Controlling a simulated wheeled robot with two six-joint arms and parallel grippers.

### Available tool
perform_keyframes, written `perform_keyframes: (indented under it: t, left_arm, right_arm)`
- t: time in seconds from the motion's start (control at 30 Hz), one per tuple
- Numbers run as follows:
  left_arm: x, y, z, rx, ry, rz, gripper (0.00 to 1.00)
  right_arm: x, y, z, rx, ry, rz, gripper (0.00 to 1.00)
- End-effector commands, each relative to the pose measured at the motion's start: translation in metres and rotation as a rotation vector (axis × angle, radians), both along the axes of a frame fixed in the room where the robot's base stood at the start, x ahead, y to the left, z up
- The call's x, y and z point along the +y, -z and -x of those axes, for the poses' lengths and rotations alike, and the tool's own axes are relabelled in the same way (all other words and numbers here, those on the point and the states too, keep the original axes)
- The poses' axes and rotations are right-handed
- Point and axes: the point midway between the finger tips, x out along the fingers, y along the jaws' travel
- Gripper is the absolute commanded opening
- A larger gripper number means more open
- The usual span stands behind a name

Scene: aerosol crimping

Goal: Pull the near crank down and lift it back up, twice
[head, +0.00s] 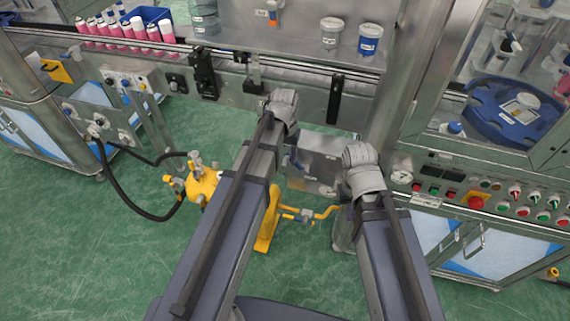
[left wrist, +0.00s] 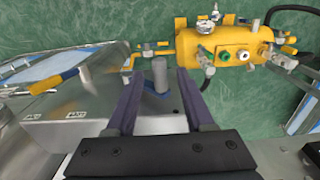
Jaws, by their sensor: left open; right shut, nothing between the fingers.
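In the left wrist view my left gripper (left wrist: 158,78) is open, with its two dark fingers apart. A grey upright cylinder (left wrist: 160,75) with a blue part at its foot shows between the fingertips; it looks like a crank grip, but I cannot tell whether the fingers touch it. In the head view a small blue and grey lever (head: 291,158) shows on the front of a steel box (head: 318,166), just beyond my left arm. My left wrist hides its own fingers there. My right arm ends in front of the machine; its fingers are hidden.
A yellow tank (head: 202,184) with valves and a black hose stands on the green floor at left; it also shows in the left wrist view (left wrist: 232,43). A yellow pipe (head: 318,213) runs below the steel box. A button panel (head: 475,202) is at right.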

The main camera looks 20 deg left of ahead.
Motion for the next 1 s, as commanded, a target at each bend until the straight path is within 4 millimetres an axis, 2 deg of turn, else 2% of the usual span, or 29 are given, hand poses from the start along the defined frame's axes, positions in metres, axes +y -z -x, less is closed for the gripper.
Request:
perform_keyframes:
  t: [0.07,0.37,0.8,0.83,1.0]
  left_arm:
    - [0.0,0.0075,0.0001,0.0,0.0,0.0,0.53]
    - [0.0,0.0066,0.0,0.0,0.0,0.0,0.52]
    - [0.0,0.0067,0.0,0.0,0.0,0.0,0.02]
    - [0.0,0.0067,0.0,0.0,0.0,0.0,0.0]
    - [0.0,0.0067,0.0,0.0,0.0,0.0,0.0]
  right_arm:
    - [0.0,0.0075,0.0,0.0,0.0,0.0,0.0]
    - [0.0,0.0066,0.0,0.0,0.0,0.0,0.0]
    - [0.0001,0.0067,0.0,0.0,0.0,0.0,0.0]
    - [0.0001,0.0067,0.0,0.0,0.0,0.0,0.0]
    - [0.0001,0.0067,0.0,0.0,0.0,0.0,0.0]
